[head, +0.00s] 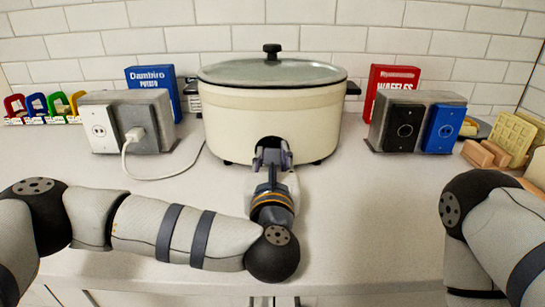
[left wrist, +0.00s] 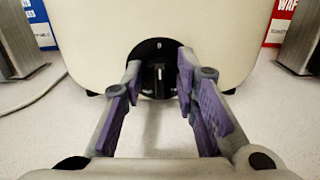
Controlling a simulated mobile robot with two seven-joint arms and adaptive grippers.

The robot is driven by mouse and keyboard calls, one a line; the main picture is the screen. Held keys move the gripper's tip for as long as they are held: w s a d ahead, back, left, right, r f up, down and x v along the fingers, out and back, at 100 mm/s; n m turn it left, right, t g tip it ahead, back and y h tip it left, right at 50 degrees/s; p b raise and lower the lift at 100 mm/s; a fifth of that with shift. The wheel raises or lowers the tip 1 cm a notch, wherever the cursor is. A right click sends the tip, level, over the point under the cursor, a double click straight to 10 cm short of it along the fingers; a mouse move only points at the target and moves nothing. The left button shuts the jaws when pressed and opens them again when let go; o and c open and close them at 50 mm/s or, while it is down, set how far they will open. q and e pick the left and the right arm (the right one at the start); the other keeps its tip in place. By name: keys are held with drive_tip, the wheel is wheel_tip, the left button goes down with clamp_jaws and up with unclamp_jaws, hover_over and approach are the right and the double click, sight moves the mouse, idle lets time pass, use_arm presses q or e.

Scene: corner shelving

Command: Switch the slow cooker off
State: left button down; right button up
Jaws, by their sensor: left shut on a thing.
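The slow cooker (head: 285,118) is cream with a glass lid (head: 250,72) and stands on the counter in the middle of the head view. Its black dial plate (head: 270,143) is low on the front, partly hidden by my left gripper (head: 272,157). In the left wrist view, the black control knob (left wrist: 159,76) sits between the purple-padded fingers of my left gripper (left wrist: 159,72), which is shut on it. The knob's grip bar looks upright. My right arm shows at the right, but its gripper is out of view.
A white plug (head: 134,135) sits in the left outlet box (head: 100,120), its cord running toward the cooker. Another outlet box (head: 383,122) stands right of the cooker. Blue (head: 152,78) and red (head: 390,77) food boxes stand behind. Waffles (head: 513,138) lie at the far right.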

idle(0.5)
use_arm(q)
drive_tip(key=c, duration=1.3)
unclamp_jaws()
drive_tip(key=s, duration=0.7)
drive_tip(key=shift+s, duration=0.3)
